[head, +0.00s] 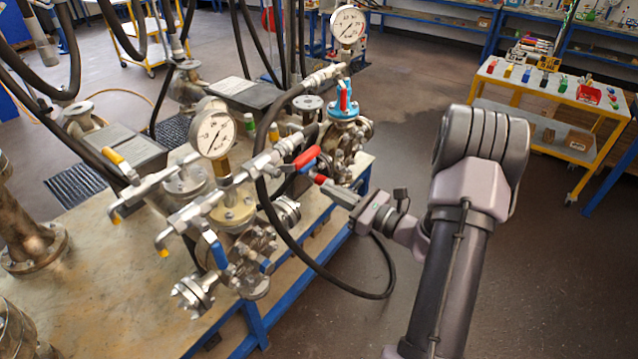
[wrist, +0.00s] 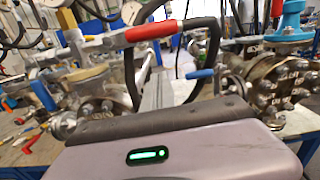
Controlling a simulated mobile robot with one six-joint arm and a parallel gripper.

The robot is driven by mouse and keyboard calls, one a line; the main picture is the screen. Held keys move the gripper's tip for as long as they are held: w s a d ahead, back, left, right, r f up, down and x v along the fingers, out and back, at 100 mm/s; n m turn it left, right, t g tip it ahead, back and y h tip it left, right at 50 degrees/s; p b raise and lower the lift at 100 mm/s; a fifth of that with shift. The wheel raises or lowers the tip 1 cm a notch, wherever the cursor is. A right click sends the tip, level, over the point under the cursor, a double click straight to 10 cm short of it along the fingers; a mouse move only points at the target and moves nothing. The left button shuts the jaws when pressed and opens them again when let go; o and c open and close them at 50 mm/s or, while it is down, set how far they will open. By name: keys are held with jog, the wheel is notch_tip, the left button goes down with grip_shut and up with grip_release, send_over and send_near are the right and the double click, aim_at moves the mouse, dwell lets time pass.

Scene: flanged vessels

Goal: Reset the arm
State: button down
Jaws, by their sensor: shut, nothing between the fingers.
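My arm reaches in from the right in the head view. My gripper (head: 338,192) is shut and empty, just right of and below a red valve lever (head: 306,158). I cannot tell whether its tips touch the pipework behind them. In the wrist view the grey gripper body with a green light fills the bottom, and its fingertips are not clearly seen. The red lever also shows in the wrist view (wrist: 152,31), above the gripper body.
Flanged vessels with a near gauge (head: 213,134) and a far gauge (head: 347,24) stand on the bench (head: 95,235). A black hose (head: 300,255) loops close to my gripper. A yellow trolley (head: 545,90) stands at the back right. Floor right of the bench is clear.

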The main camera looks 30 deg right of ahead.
jog(key=v, duration=0.6)
jog(key=s+a+r+n+g+y+b, duration=0.1)
jog(key=a+r+n+g+y, duration=0.2)
jog(key=a+n+g, duration=0.55)
jog(key=s+a+r+n+g+y+b, duration=0.1)
jog(key=s+a+r+n+g+y, duration=0.2)
jog(key=a, duration=1)
jog(key=s+a+r+n+h+b, duration=0.2)
jog(key=s+a+n+h, duration=0.4)
jog(key=s+n+h, duration=0.4)
jog(key=s+n, duration=0.2)
jog(key=n, duration=0.3)
jog(key=shift+a+n, duration=0.35)
jog(key=shift+a, duration=0.05)
jog(key=c, duration=2.2)
grip_release()
